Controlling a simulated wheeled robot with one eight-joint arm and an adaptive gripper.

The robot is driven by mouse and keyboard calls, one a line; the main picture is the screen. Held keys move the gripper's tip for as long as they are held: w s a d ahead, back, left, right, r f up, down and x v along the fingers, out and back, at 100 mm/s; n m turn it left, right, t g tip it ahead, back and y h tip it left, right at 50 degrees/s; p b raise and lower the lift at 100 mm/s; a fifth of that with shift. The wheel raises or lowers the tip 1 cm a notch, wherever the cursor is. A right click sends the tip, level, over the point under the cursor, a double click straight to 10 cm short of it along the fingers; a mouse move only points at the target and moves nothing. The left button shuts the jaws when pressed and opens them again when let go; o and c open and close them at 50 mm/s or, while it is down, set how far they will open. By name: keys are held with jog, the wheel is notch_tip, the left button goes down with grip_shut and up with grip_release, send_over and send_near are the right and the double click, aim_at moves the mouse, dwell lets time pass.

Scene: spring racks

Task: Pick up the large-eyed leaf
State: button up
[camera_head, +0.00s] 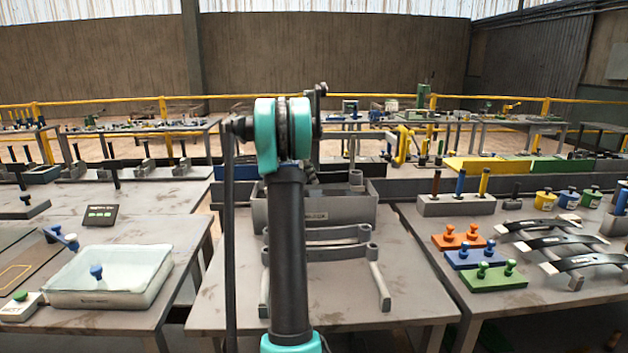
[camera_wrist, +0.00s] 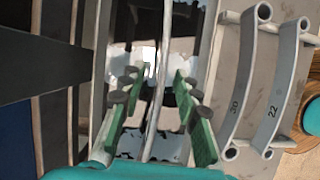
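Two curved grey leaves with round eyes at their ends lie side by side in the wrist view. The leaf nearer my gripper appears marked 30 (camera_wrist: 240,75); the other appears marked 22 (camera_wrist: 280,85). In the head view the pair are a far leaf (camera_head: 340,233) and a near leaf (camera_head: 345,254) on the centre table, partly hidden by my arm. My gripper (camera_wrist: 158,80) has its green fingers apart, left of both leaves in the wrist view, with neither leaf between them.
A grey bin (camera_head: 350,213) stands behind the leaves. The centre table (camera_head: 415,285) is clear at right. A translucent tray (camera_head: 110,278) is on the left table. The right table holds orange (camera_head: 459,237), blue and green knobbed blocks and black-strapped leaves (camera_head: 545,225).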

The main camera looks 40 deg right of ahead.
jog(key=shift+c, duration=0.6)
grip_shut()
jog(key=shift+r, duration=0.15)
